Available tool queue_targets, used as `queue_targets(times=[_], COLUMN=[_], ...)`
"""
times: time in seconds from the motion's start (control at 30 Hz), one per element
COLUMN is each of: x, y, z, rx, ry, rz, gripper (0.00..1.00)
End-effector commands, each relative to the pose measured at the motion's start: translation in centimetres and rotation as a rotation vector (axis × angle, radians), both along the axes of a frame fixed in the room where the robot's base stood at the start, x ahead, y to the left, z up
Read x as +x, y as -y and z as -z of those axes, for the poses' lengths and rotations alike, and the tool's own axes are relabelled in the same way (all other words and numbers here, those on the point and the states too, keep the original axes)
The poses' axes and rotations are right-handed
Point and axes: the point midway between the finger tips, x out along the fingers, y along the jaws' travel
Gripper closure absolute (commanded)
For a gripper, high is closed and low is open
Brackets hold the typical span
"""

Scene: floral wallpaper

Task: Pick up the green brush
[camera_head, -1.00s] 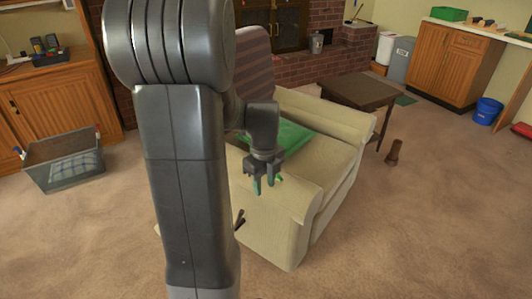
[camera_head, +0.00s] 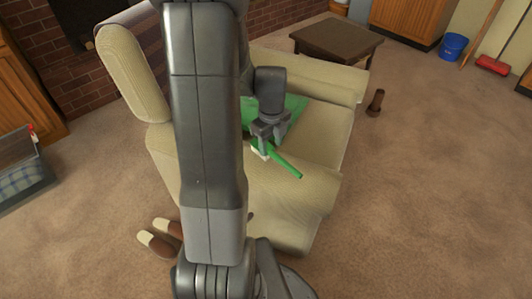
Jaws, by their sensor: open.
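The green brush (camera_head: 286,166) lies on the near arm of the beige armchair (camera_head: 305,200). Its handle points to the lower right in the picture, and a pale part, perhaps bristles, shows at its left end. My gripper (camera_head: 261,145) points down at the brush's left end, with its jaws open. The fingers partly hide that end, and I cannot tell whether they touch it. A green cushion (camera_head: 292,112) lies on the seat just behind my gripper.
A dark side table (camera_head: 335,40) stands behind the armchair, and a brown object (camera_head: 376,102) stands on the carpet.

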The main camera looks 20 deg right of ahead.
Motion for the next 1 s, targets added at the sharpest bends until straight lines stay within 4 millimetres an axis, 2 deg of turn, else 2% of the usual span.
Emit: queue_targets(times=[0.17,0.4,0.67,0.9,1.0], x=[-0.1,-0.1,0.0,0.0,0.0], y=[0.3,0.8,0.8,0.8,0.8], z=[1.4,4.9,5.2,5.2,5.2], rx=[0.001,0.002,0.0,0.0,0.0], ry=[-0.003,-0.004,0.0,0.0,0.0], rz=[0.001,0.001,0.0,0.0,0.0], gripper=[0.54,0.54,0.54,0.99,1.0])
